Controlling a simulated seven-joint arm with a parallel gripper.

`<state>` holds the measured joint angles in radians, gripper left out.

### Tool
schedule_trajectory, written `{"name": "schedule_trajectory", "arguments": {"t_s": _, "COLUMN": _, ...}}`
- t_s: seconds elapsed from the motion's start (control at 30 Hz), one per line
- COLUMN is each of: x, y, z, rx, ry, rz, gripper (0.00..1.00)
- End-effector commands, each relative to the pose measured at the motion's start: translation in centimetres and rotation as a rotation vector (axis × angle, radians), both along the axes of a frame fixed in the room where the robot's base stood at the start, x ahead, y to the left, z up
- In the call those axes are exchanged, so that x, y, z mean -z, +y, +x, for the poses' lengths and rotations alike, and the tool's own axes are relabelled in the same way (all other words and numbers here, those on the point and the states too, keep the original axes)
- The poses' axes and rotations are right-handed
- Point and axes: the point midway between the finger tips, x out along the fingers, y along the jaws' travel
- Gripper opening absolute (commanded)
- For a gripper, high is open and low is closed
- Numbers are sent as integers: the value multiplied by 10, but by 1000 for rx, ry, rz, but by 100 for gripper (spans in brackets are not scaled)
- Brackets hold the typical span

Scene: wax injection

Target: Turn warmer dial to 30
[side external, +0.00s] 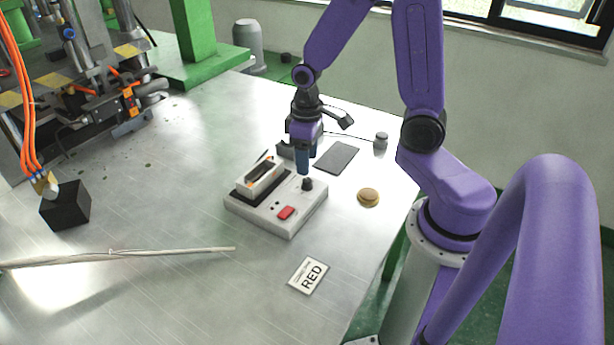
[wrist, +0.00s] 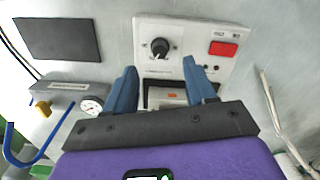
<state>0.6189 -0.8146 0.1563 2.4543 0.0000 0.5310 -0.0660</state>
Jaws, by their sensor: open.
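The warmer (side external: 275,203) is a light grey box on the metal table, with a black dial (side external: 307,184) and a red switch (side external: 286,213) on its top. In the wrist view the dial (wrist: 159,47) is a black knob with a scale around it, and the red switch (wrist: 223,48) is to its right. The dial's reading is too small to tell. My gripper (side external: 307,170) has blue fingers pointing down, just behind the dial in the side view. In the wrist view my gripper (wrist: 160,75) is open and empty, with the dial ahead of the fingertips and apart from them.
A dark flat pad (side external: 337,158) lies behind the warmer. A pale rod (side external: 120,258) and a black block (side external: 66,205) are at left. A gauge (wrist: 91,106) shows in the wrist view.

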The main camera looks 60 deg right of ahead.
Motion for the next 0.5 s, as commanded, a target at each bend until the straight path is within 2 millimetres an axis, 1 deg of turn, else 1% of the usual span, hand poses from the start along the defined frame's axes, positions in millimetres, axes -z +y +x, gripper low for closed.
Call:
{"name": "schedule_trajectory", "arguments": {"t_s": 0.03, "x": 8, "y": 0, "z": -2, "rx": 0, "ry": 7, "rz": -2, "gripper": 55}}
{"name": "schedule_trajectory", "arguments": {"t_s": 0.3, "x": 40, "y": 0, "z": -1, "rx": 1, "ry": 6, "rz": -2, "gripper": 55}}
{"name": "schedule_trajectory", "arguments": {"t_s": 0.5, "x": 56, "y": 0, "z": -1, "rx": 0, "ry": 3, "rz": -1, "gripper": 55}}
